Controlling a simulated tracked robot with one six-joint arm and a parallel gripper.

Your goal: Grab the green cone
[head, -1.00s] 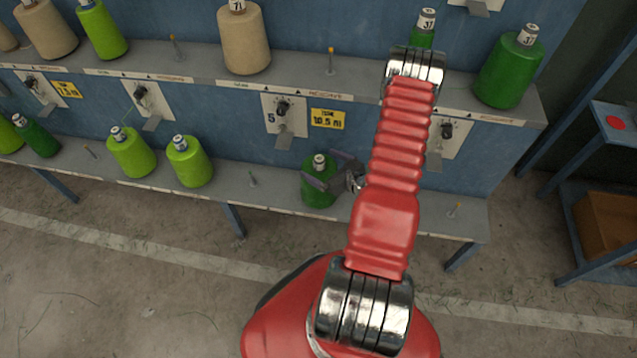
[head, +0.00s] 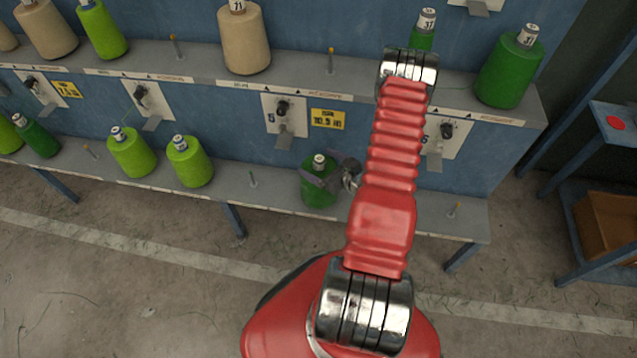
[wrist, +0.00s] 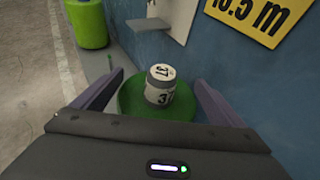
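A dark green cone (head: 319,192) of yarn with a white top marked 37 stands upright on the lower shelf, below the yellow 10.5 m label. It also shows from above in the wrist view (wrist: 158,100). My gripper (head: 330,174) is at this cone, one finger on each side. In the wrist view my gripper (wrist: 158,80) has its two purple-grey fingers close along the left and right of the cone. Whether both fingers press on it cannot be told. The cone's lower part is hidden in the wrist view.
A larger green cone (head: 508,70) and a beige cone (head: 243,38) stand on the upper shelf. The blue wall panel (head: 375,145) is close behind.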

